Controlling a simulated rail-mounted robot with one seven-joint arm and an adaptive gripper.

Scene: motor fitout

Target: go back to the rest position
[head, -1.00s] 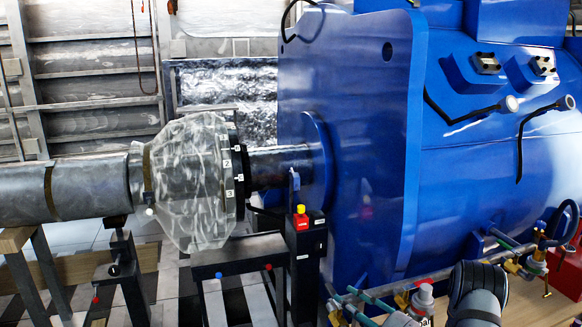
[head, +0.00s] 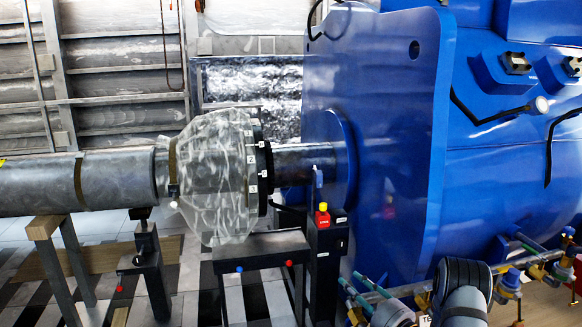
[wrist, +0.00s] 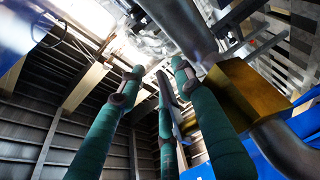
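My arm (head: 464,290) shows at the bottom right of the head view as a dark, rounded joint with a grey link. It stands in front of pipes and valves beside the blue machine (head: 385,150).
A grey shaft (head: 115,180) with a translucent cover (head: 213,175) runs into the blue machine. A black stand (head: 328,250) with a red and yellow button (head: 322,215) stands before it. In the wrist view, a brass-coloured block (wrist: 245,90) and a grey pipe (wrist: 285,150) are close on the right.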

